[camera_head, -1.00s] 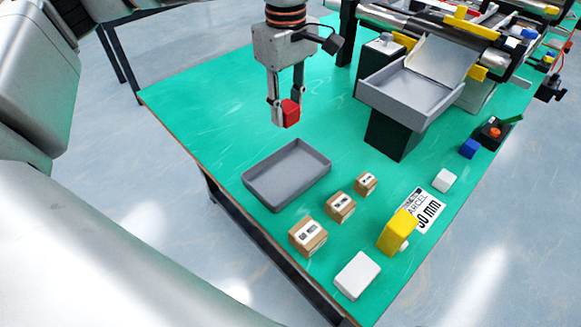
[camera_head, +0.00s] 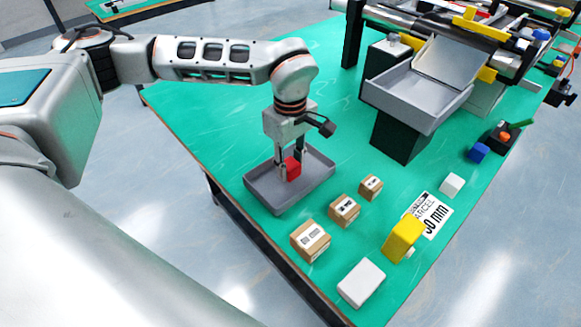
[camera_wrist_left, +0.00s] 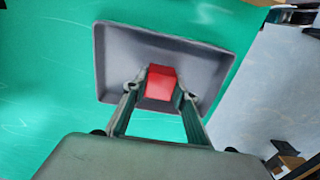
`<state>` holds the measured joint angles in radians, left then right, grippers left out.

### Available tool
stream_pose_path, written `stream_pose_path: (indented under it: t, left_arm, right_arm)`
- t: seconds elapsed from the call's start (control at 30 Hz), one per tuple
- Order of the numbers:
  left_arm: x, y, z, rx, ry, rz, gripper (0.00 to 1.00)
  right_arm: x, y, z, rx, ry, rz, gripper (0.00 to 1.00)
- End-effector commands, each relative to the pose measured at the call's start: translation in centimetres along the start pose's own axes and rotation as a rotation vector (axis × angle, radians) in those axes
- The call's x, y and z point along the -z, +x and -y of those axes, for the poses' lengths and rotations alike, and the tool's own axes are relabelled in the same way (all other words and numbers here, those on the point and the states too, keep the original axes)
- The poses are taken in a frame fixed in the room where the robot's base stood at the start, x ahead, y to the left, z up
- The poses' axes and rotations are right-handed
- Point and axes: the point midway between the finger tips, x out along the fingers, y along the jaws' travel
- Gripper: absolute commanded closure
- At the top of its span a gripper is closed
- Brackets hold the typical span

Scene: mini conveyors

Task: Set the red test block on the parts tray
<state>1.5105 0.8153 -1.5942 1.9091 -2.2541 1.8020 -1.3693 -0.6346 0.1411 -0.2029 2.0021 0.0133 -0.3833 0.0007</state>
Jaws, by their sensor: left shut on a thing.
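The red test block (camera_head: 292,168) is between the fingers of my left gripper (camera_head: 289,170), which is shut on it. The block also shows between the fingertips in the left wrist view (camera_wrist_left: 160,83). The grey parts tray (camera_head: 262,196) lies on the green table, and the gripper with the block is over its inside. The tray shows behind the block in the left wrist view (camera_wrist_left: 120,50). I cannot tell whether the block touches the tray floor. My right gripper is not in view.
Several small cardboard boxes, one of them here (camera_head: 311,240), stand right of the tray. A white block (camera_head: 361,283), a yellow block (camera_head: 403,238) and a label card (camera_head: 432,215) lie further right. A raised grey chute tray (camera_head: 415,105) stands behind. The green table left of the tray is clear.

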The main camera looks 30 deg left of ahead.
Motion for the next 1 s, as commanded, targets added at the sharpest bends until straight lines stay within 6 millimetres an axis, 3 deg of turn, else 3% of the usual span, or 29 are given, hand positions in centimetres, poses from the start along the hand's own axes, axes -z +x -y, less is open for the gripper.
stream_pose_path:
  t: [0.1, 0.47, 0.5, 0.53, 0.87, 1.0]
  left_arm:
    - [0.0, 1.2, 0.0, 0.0, 0.001, 0.001, 0.95]
    - [0.0, 1.4, 0.0, -0.001, 0.001, 0.0, 0.95]
    - [0.0, 1.4, 0.0, -0.001, 0.001, 0.0, 0.63]
    - [0.0, 1.4, 0.0, -0.001, 0.001, 0.0, 0.56]
    - [0.0, 1.3, 0.0, -0.001, 0.001, 0.0, 0.56]
    - [0.0, 0.4, -0.1, -0.004, 0.0, -0.001, 0.56]
  right_arm:
    - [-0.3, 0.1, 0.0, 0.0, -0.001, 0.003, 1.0]
    - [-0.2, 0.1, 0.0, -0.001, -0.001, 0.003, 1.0]
    - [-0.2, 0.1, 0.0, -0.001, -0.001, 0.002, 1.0]
    - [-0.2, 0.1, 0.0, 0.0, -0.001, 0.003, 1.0]
    - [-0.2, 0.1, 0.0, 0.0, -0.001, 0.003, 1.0]
    - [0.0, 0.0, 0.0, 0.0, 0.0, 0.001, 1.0]
